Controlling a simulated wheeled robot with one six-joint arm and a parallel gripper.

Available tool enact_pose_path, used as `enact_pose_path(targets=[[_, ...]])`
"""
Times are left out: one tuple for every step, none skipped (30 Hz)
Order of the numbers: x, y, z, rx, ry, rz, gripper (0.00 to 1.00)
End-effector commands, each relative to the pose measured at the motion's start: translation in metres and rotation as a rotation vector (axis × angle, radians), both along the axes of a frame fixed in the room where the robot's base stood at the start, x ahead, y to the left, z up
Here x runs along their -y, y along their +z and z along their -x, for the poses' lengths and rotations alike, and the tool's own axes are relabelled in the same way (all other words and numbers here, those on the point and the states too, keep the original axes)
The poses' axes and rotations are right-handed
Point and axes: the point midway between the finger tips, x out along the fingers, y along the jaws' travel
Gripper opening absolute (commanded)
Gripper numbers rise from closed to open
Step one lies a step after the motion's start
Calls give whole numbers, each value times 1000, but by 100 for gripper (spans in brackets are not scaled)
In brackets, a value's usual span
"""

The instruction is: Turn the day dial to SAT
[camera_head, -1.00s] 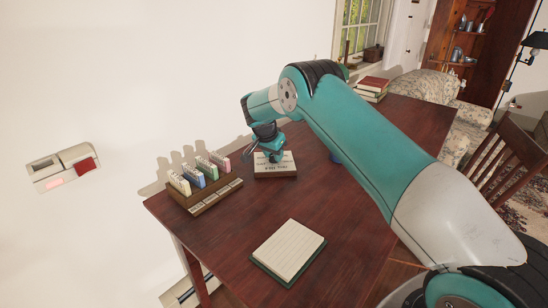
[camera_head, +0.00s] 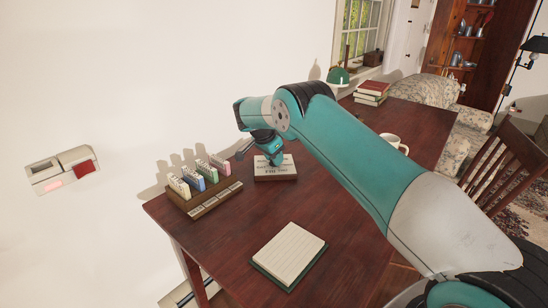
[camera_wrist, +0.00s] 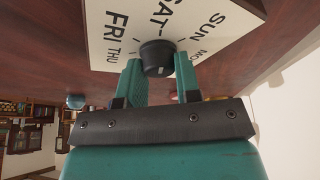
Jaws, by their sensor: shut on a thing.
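The day dial is a white-faced box on a dark base (camera_head: 262,172), standing on the desk. In the wrist view its face (camera_wrist: 105,45) shows FRI, THU, SAT, SUN and part of MON around a black knob (camera_wrist: 157,56). SAT is just above the knob in that view. A small light mark shows on the knob's lower right, but I cannot tell for sure which day it indicates. My gripper (camera_wrist: 160,76) is shut on the knob, one teal finger on each side. In the head view my gripper (camera_head: 275,160) hides the knob and part of the face.
A wooden rack of coloured cards (camera_head: 207,196) stands left of the dial. A notepad (camera_head: 289,254) lies in front. A white mug (camera_head: 394,142), a green-topped object (camera_head: 338,76) and stacked books (camera_head: 371,92) are farther back. A wall device (camera_head: 62,171) is at left.

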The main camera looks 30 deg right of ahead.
Motion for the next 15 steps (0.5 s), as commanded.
enact_pose_path(targets=[[0,0,0,0,0,0,7],[0,0,0,0,0,0,38],[0,0,0,0,0,0,47],[0,0,0,0,0,0,54],[0,0,0,0,0,0,57],[0,0,0,0,1,0,57],[0,0,0,0,1,0,57],[0,0,0,0,1,0,57],[0,0,0,0,1,0,57],[0,0,0,0,1,0,57],[0,0,0,0,1,0,57],[0,0,0,0,1,0,57],[0,1,0,1,1,0,57],[-1,2,0,1,1,0,57],[-2,4,0,1,1,0,57]])
